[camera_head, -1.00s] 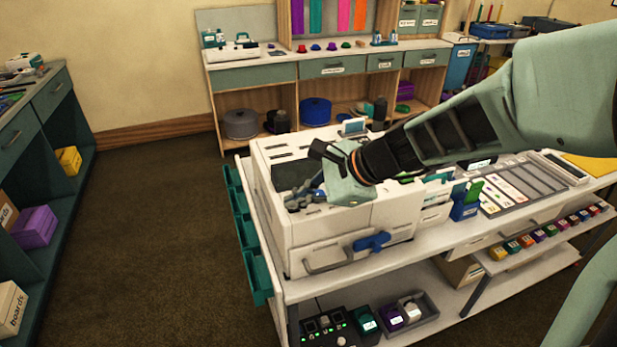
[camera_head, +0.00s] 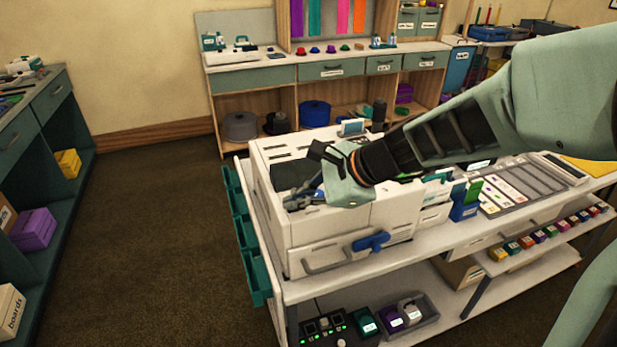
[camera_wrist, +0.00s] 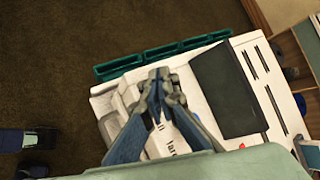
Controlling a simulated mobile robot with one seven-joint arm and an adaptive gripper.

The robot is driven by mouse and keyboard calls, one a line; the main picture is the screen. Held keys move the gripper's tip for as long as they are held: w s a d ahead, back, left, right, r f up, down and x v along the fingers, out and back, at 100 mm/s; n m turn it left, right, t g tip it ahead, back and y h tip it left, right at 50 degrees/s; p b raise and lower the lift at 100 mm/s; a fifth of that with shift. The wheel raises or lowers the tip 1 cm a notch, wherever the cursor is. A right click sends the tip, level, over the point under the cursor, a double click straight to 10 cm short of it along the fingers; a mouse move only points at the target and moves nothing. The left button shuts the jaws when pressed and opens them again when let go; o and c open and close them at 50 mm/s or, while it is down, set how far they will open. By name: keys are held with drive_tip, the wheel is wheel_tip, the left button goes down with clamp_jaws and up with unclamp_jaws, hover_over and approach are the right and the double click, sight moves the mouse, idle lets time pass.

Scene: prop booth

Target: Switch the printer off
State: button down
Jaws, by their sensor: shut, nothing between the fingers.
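The printer (camera_head: 335,226) is a large white machine on the white bench, with a dark panel on its top and a blue lever on its front. My gripper (camera_head: 289,205) is over the printer's top at its left front part. In the wrist view my gripper (camera_wrist: 158,72) is shut and empty, its fingertips together above the white top beside the dark panel (camera_wrist: 228,88). Whether the fingertips touch the printer I cannot tell. Part of a printed label shows under the fingers. The power switch is not clearly visible; my fingers and wrist hide part of the top.
Green trays (camera_head: 246,232) hang along the bench's left edge. A black box with green lights (camera_head: 326,329) sits on the lower shelf. A blue holder (camera_head: 465,203) stands right of the printer. Open floor (camera_head: 160,230) lies to the left.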

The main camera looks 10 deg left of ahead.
drive_tip(key=shift+s+d+f, duration=0.1)
drive_tip(key=shift+f, duration=0.2)
drive_tip(key=r+p, duration=0.2)
drive_tip(key=r, duration=0.1)
drive_tip(key=r+p, duration=0.3)
drive_tip(key=shift+w+r, duration=0.2)
drive_tip(key=shift+r, duration=0.05)
idle(0.4)
